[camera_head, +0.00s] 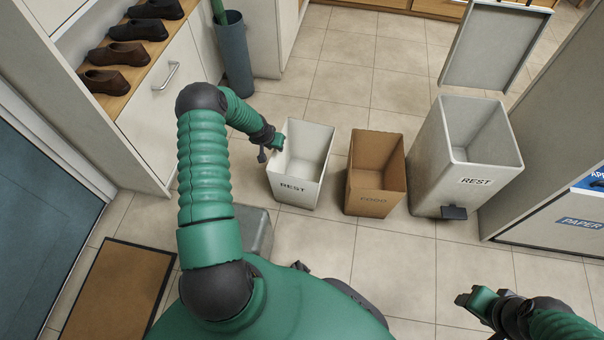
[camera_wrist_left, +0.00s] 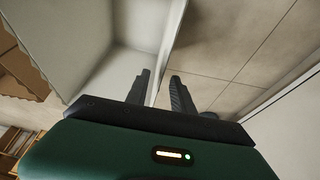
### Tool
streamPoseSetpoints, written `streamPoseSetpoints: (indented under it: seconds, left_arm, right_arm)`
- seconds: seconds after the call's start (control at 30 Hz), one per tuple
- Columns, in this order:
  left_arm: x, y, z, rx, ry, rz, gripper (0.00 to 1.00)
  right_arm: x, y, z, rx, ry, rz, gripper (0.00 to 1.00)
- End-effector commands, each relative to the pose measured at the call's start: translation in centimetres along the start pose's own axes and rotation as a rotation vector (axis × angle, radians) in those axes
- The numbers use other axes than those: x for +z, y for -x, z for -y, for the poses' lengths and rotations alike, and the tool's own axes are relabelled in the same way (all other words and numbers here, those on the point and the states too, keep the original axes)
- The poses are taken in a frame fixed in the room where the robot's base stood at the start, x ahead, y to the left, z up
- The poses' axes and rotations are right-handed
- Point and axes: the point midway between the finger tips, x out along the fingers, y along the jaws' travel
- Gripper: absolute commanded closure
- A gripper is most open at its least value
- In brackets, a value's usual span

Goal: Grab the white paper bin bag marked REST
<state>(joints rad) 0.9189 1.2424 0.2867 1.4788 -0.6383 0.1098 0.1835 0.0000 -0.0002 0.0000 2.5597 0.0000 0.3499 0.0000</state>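The white paper bin bag marked REST (camera_head: 292,187) stands upright and open on the tiled floor, left of the brown FOOD bag. My left gripper (camera_head: 271,148) is at the bag's left rim. In the left wrist view my left gripper (camera_wrist_left: 160,85) has its fingers apart, one on each side of the bag's thin wall (camera_wrist_left: 163,45), with gaps still showing. My right gripper (camera_head: 484,302) is at the lower right, away from the bags; its finger opening is not clear.
The brown FOOD bag (camera_head: 375,180) stands close on the right, then a grey REST bin (camera_head: 468,165) with a raised lid (camera_head: 495,45) and pedal. A shoe cabinet (camera_head: 165,110) and umbrella stand (camera_head: 235,60) are at left. A doormat (camera_head: 118,290) lies lower left. Floor behind the bags is clear.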

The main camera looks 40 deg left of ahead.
Motion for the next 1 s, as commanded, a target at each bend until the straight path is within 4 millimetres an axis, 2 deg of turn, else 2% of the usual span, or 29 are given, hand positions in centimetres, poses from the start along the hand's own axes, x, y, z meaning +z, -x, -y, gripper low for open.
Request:
streamPoseSetpoints:
  seconds: [0.03, 0.17, 1.0]
  left_arm:
    - [0.3, -2.0, 0.1, 0.000, 0.002, -0.001, 0.71]
    - [0.0, -3.5, 0.1, 0.000, 0.001, 0.000, 0.71]
    - [0.1, -3.8, 0.1, 0.000, -0.001, 0.000, 0.71]
  right_arm:
    - [0.5, -2.0, 0.0, 0.000, 0.000, 0.001, 0.52]
    - [0.7, -2.9, 0.0, 0.000, 0.000, 0.001, 0.52]
    - [0.7, -2.7, 0.0, 0.000, 0.000, 0.001, 0.52]
